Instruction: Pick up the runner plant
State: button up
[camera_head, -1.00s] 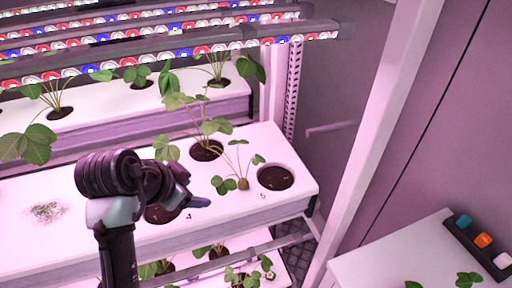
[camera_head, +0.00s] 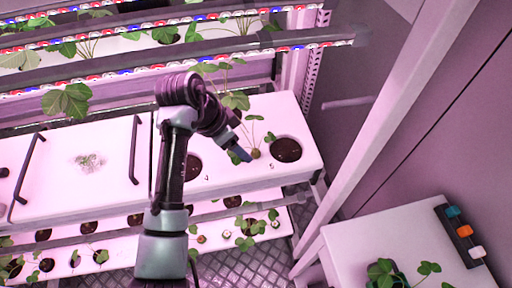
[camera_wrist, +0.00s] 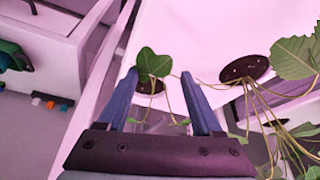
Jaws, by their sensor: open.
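The runner plant (camera_head: 256,152) is a small seedling with a few green leaves on thin stems and a little brown plug at its base. A green leaf (camera_wrist: 153,62) and thin stems show between and beyond the fingertips. The plug's exact place between the fingers cannot be told. Nothing is held.
A larger leafy plant (camera_head: 235,99) stands close behind. Lamp bars (camera_head: 100,85) cross above. A white side table (camera_head: 390,240) with coloured blocks stands at right.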

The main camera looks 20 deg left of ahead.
aim_at(256, 150)
jog(key=shift+w+d, duration=0.6)
jog(key=shift+w, duration=0.25)
jog(key=p+x, duration=0.1)
jog(key=x, duration=0.4)
jog(key=shift+w+d, duration=0.1)
jog(key=shift+w, duration=0.1)
grip_shut()
